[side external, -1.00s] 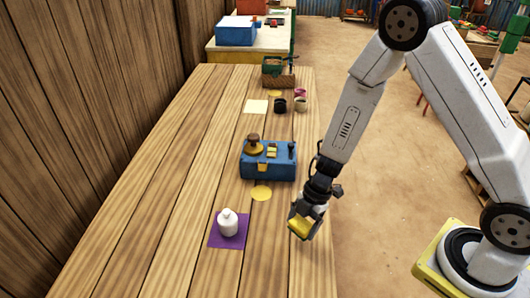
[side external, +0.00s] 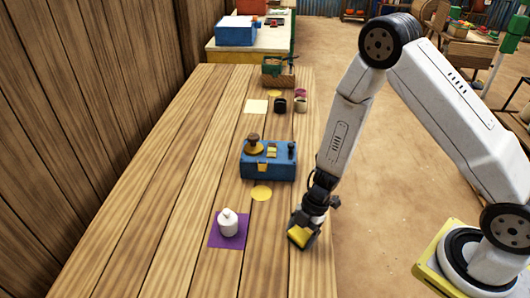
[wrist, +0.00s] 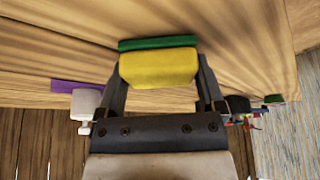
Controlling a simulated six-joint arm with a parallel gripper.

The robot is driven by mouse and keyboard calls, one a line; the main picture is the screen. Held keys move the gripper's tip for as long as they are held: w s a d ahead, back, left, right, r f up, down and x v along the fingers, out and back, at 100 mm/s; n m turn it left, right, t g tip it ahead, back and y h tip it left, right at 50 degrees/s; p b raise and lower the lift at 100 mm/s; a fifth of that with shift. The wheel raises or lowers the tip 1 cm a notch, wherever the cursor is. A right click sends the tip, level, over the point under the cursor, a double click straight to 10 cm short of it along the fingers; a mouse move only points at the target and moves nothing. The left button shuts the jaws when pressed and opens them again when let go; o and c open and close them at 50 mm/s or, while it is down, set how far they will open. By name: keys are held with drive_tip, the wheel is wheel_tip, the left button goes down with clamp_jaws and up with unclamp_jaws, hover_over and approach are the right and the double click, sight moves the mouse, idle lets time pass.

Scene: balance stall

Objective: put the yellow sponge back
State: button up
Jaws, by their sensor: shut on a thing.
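The yellow sponge (side external: 299,237) is in my gripper (side external: 304,232), near the right edge of the wooden table. In the wrist view the yellow sponge (wrist: 158,68) sits between the two fingers of my gripper (wrist: 158,85), with a green strip along its far side that looks like its scouring layer. The jaws are shut on it. It is low over the table; I cannot tell whether it touches the wood.
A yellow disc (side external: 261,193) lies behind, before a blue box (side external: 268,170). Dark and light cups and a pale square (side external: 256,106) are further back. Bare wood surrounds the gripper.

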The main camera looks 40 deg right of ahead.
drive_tip(key=shift+f, duration=0.1)
drive_tip(key=o, duration=0.9)
drive_tip(key=shift+v, duration=6.15)
drive_tip(key=shift+w, duration=0.1)
